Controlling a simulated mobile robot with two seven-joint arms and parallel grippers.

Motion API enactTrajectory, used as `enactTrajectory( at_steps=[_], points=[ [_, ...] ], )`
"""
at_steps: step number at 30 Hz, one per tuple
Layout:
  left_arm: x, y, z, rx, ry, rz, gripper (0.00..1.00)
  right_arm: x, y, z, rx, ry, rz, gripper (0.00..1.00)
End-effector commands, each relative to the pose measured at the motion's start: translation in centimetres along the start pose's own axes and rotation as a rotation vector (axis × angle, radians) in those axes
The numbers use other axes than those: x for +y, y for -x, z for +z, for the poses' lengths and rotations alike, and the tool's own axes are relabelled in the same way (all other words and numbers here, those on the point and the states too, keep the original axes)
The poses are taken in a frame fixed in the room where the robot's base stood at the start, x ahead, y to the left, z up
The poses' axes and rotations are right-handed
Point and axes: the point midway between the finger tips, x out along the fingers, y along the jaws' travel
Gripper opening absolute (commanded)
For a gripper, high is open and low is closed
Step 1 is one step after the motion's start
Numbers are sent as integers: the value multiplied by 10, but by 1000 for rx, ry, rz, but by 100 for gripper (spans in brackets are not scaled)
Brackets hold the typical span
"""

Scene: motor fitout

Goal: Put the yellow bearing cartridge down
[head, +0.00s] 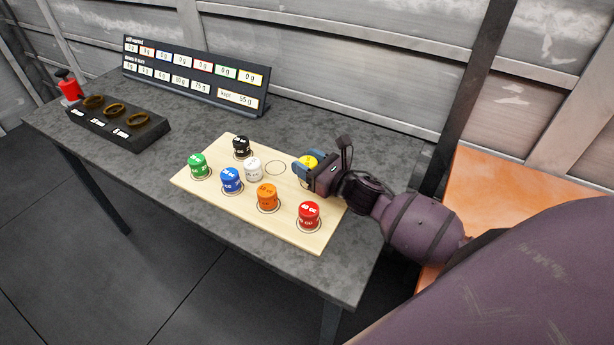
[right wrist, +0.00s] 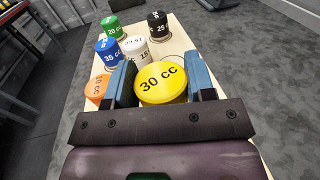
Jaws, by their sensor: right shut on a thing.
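The yellow bearing cartridge (head: 309,161), marked 30 cc, is between the blue fingers of my right gripper (head: 306,167). In the right wrist view the yellow cartridge (right wrist: 162,84) sits upright, its round top facing the camera, with my right gripper (right wrist: 163,80) shut on its sides. It is over the right back part of the pale wooden board (head: 248,218); whether its base touches the board is hidden. An empty ring mark (head: 276,168) lies just left of it on the board. My left gripper is not in view.
On the board stand green (head: 197,166), black (head: 241,147), blue (head: 231,180), white (head: 253,169), orange (head: 267,198) and red (head: 309,216) cartridges. A display panel (head: 194,78), a dark block with three rings (head: 120,131) and a red-topped item (head: 69,87) are on the grey table.

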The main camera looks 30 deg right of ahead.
Motion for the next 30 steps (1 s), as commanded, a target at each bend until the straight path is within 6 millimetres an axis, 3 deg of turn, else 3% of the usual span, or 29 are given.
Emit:
enactTrajectory(
  at_steps=[11, 24, 25, 30],
  points=[
    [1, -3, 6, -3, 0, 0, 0, 0, 0, -41, -1, -2, 0, 12],
    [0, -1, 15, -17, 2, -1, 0, 0, 0, -46, -2, 0, 1, 12],
    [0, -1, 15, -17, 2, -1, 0, 0, 0, -47, 0, 0, 0, 51],
    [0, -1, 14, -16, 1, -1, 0, 0, 0, -46, 0, 0, 0, 75]
  ],
)
